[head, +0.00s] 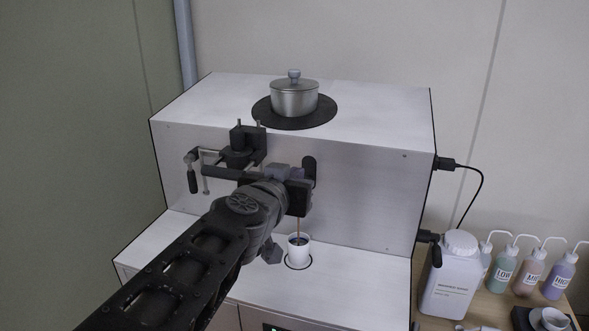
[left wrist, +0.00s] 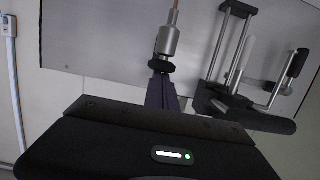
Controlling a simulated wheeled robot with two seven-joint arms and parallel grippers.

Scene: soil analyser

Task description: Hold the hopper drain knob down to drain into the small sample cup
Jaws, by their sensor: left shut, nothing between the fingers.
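The small white sample cup (head: 299,256) stands upright inside a dark ring on the analyser's lower ledge, with dark liquid in it. A thin brown stream (head: 298,228) runs down into the cup. My left gripper (head: 291,173) is shut and empty at the analyser's front face, above the cup. In the left wrist view its fingers (left wrist: 162,92) meet at a black collar (left wrist: 161,66) below a metal nozzle (left wrist: 168,41), with the brown stream beyond. The drain knob is largely hidden by the gripper, and I cannot tell its exact position. My right gripper is out of view.
A lidded metal pot (head: 294,99) sits on a black disc on the analyser's top. A black clamp-like fixture with a handle (head: 193,176) projects left of my gripper. A white jug (head: 452,275) and several wash bottles (head: 530,272) stand on the right table.

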